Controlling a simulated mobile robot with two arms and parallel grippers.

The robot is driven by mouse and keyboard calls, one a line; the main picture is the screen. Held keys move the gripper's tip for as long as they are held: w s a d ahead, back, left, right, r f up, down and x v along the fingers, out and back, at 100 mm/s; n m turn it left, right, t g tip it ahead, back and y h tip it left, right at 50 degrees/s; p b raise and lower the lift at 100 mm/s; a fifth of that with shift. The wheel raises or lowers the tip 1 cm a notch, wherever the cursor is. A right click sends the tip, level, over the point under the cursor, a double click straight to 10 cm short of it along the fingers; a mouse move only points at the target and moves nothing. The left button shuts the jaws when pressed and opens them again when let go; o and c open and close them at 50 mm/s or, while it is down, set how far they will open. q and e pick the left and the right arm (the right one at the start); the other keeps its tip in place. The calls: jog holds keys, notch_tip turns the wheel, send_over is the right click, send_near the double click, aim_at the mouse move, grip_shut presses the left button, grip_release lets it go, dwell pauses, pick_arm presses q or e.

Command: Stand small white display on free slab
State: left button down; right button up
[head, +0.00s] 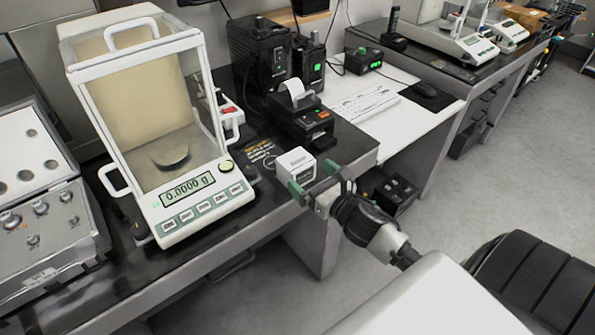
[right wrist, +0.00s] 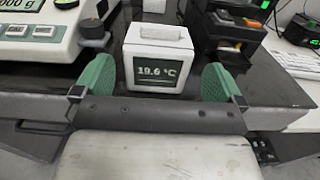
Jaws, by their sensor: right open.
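The small white display (head: 296,166) is a boxy unit with a dark screen, standing upright on the dark slab top (head: 345,148) near its front right corner. In the right wrist view the display (right wrist: 158,60) faces me and shows a temperature in °C. My right gripper (head: 314,181) is open, with green finger pads at the display's near side. In the right wrist view my right gripper (right wrist: 158,82) has one finger on each side of the display, with visible gaps. My left gripper is not in view. I cannot tell which surface is the free slab.
A glass-walled balance (head: 175,205) stands left of the display. A small printer (head: 302,118) and black boxes (head: 260,55) stand behind it. A white desk (head: 370,135) holds a keyboard (head: 366,104). Another dark-topped table (head: 398,52) with balances stands farther right. Open floor lies at right.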

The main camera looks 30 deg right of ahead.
aim_at(297, 165)
jog(key=shift+w+a+r, duration=0.1)
jog(key=shift+w+a, duration=0.05)
jog(key=shift+w, duration=0.55)
jog(key=w, duration=0.4)
jog(key=shift+w+a+p, duration=0.15)
jog(key=shift+a+p, duration=0.05)
jog(key=shift+p, duration=0.2)
jog(key=shift+c, duration=0.5)
jog(key=c, duration=0.9)
